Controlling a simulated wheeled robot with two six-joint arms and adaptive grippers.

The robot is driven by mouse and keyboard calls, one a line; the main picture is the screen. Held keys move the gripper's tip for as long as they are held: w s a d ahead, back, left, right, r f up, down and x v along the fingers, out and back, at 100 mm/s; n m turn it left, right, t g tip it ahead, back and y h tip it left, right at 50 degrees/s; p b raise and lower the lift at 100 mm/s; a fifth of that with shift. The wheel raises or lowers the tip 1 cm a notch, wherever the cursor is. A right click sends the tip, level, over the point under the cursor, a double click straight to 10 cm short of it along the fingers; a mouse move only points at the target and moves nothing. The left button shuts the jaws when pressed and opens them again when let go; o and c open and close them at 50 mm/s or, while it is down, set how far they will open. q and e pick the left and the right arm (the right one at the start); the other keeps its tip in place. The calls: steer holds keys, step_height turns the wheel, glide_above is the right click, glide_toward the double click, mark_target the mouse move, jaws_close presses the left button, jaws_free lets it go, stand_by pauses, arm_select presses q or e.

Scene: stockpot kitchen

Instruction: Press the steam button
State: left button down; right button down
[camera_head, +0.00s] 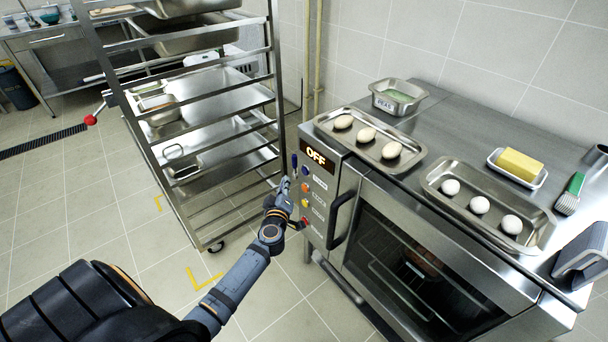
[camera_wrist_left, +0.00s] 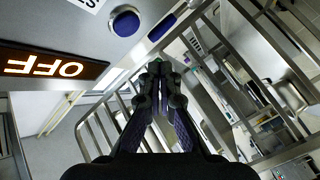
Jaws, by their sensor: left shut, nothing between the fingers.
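The steel oven's control panel (camera_head: 316,192) carries an OFF display (camera_head: 316,157), which also shows in the left wrist view (camera_wrist_left: 52,65). My left gripper (camera_head: 284,183) is shut and empty, just left of the panel. In the left wrist view its fingertips (camera_wrist_left: 160,70) appear below and right of the blue button (camera_wrist_left: 126,22), with no visible contact. My right gripper is not in view.
A tall rack (camera_head: 213,246) with trays stands left of the oven, close behind my left gripper. A dark oven handle (camera_head: 341,222) juts out right of the panel. Egg trays (camera_head: 323,125) (camera_head: 545,240) and a butter dish (camera_head: 497,166) rest on top.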

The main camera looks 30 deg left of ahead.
mark_target(301, 169)
arm_select(q)
steer(key=shift+w+d, duration=0.25)
steer(key=shift+w, duration=0.45)
steer(key=shift+w+d, duration=0.3)
steer(key=shift+w, duration=0.35)
steer(key=shift+w+d, duration=0.25)
steer(key=shift+w, duration=0.45)
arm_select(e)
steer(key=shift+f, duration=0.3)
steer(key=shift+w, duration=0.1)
arm_select(q)
steer(key=shift+w, duration=0.1)
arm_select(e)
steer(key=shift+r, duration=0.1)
arm_select(q)
steer(key=shift+w+d, duration=0.2)
steer(key=shift+w, duration=0.1)
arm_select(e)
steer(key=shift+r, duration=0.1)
